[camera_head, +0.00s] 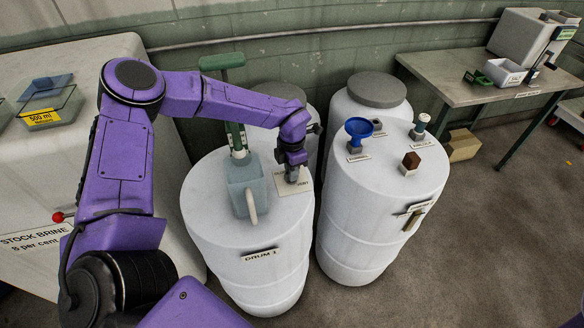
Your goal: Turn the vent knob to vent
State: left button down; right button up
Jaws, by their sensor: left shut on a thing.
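The vent knob sits on a cream label plate (304,188) on top of the left white drum (240,285), marked DRUM 1. My left arm comes in from the left and reaches over the drum. My left gripper (292,178) points down at the plate and is shut on the knob. The fingers and wrist hide most of the knob, so its pointing direction cannot be read. The lettering on the plate is too small and partly covered to read fully. My right gripper is not in view.
A grey-blue jug (246,186) stands just left of the gripper, before a green-handled pump (222,62). A bench (450,88) stands at the back right.

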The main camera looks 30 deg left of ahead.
pick_arm(q)
jog(key=shift+m+p, duration=0.3)
jog(key=shift+m, duration=0.7)
jog(key=c, duration=1.1)
grip_release()
jog(key=shift+r, duration=0.35)
notch_tip(320, 180, up, 10)
jog(key=shift+f+b, duration=0.1)
jog(key=shift+b, duration=0.95)
